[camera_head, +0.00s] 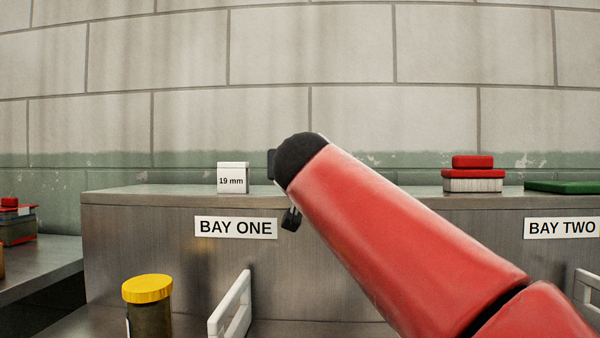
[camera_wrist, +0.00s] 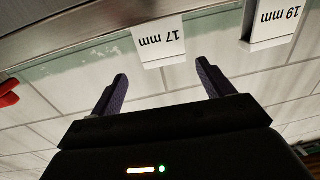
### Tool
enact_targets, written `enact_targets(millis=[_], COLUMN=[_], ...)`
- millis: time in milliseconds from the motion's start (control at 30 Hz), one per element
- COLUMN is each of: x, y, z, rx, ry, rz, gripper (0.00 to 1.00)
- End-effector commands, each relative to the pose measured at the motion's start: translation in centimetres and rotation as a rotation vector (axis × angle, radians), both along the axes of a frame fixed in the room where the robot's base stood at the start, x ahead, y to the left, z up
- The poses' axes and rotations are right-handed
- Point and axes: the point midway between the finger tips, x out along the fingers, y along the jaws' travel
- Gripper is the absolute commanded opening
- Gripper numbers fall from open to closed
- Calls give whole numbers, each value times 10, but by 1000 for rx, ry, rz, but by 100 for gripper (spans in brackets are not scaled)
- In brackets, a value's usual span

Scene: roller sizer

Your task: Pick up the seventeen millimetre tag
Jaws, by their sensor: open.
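The seventeen millimetre tag (camera_wrist: 159,42) is a white block marked "17 mm", seen upside down in the wrist view. It stands on the metal ledge, ahead of my gripper (camera_wrist: 163,82) and between the lines of its two fingers. My gripper is open, with nothing between the fingers. In the head view my red arm and the dark wrist hide the 17 mm tag, and only a small part of my gripper (camera_head: 291,218) shows. A similar white tag marked "19 mm" (camera_head: 233,178) stands on the ledge to the left; it also shows in the wrist view (camera_wrist: 272,25).
The metal ledge (camera_head: 140,197) carries the signs BAY ONE (camera_head: 236,228) and BAY TWO (camera_head: 562,228). A red and white stack (camera_head: 473,175) and a green item (camera_head: 565,187) lie on it at right. A yellow-lidded jar (camera_head: 147,305) and a white rail (camera_head: 230,304) stand in front.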

Motion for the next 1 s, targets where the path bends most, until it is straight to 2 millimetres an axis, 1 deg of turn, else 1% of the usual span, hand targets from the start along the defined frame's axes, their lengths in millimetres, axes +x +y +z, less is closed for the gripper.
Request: enact_targets(millis=[267,367,500,667,767,1000], x=[39,51,57,56,56,56], y=[9,9,9,9,9,9], z=[1,1,0,-1,-1,-1], rx=[-1,0,-1,-1,-1,-1], ry=[3,1,0,0,0,0], rz=[0,0,0,0,0,0], gripper=[80,80,80,80,70,38])
